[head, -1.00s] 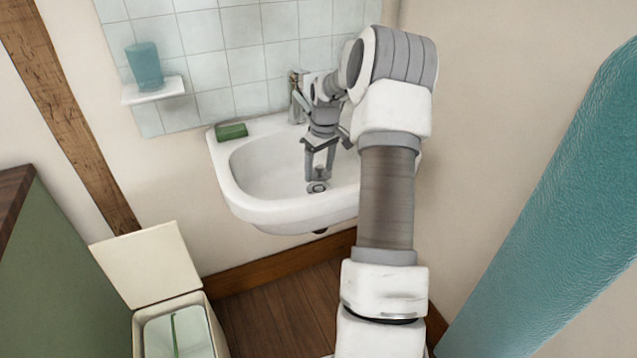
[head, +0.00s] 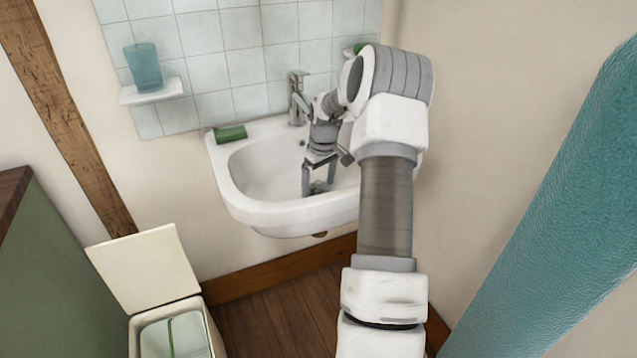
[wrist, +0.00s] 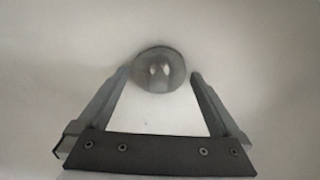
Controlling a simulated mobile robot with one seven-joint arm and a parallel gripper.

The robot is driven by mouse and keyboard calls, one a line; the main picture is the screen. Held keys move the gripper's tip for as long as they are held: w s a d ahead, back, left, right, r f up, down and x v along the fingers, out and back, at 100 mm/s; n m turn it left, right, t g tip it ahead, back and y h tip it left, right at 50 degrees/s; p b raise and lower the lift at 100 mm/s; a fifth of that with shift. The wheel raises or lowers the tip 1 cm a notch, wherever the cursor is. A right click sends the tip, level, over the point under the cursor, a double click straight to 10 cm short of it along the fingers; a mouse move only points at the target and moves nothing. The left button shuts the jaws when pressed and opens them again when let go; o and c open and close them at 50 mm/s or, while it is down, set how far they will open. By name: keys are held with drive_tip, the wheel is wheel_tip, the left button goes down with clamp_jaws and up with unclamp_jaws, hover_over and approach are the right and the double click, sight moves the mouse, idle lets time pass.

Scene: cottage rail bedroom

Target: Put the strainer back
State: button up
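A round, grey metal piece (wrist: 159,70) lies in the white basin in the wrist view, just beyond and between my fingertips. I cannot tell whether it is the strainer or the drain fitting. My gripper (head: 319,187) points down into the sink (head: 240,195) in the head view, low over the drain area. In the wrist view my gripper (wrist: 161,76) has its fingers spread, with no visible contact with the round piece. In the head view the fingers mostly hide the drain area. No separate strainer shows clearly.
A tap (head: 297,98) stands at the sink's back edge, close to my wrist. A green block (head: 230,133) lies on the left rim. A teal cup (head: 143,67) stands on a small shelf (head: 153,91). An open-lidded bin (head: 144,268) stands lower left.

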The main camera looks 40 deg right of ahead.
drive_tip(key=shift+r, duration=0.15)
wheel_tip(320, 180, up, 12)
drive_tip(key=s+p, duration=0.1)
drive_tip(key=p, duration=0.2)
drive_tip(key=shift+s, duration=0.25)
drive_tip(key=s+a+r+n+t+h, duration=0.1)
drive_tip(key=s+a+r, duration=0.3)
drive_tip(key=a+r, duration=0.45)
drive_tip(key=s+a+r+n+h, duration=0.1)
drive_tip(key=s+a+r, duration=0.35)
drive_tip(key=a, duration=0.65)
drive_tip(key=s+a+r+m+t+y, duration=0.1)
drive_tip(key=s+a+t, duration=0.1)
drive_tip(key=s+a, duration=0.5)
drive_tip(key=s+a+m+t+y, duration=0.1)
drive_tip(key=s+a, duration=0.4)
drive_tip(key=s, duration=0.5)
wheel_tip(320, 180, up, 17)
drive_tip(key=p, duration=1.7)
drive_tip(key=shift+m, duration=0.3)
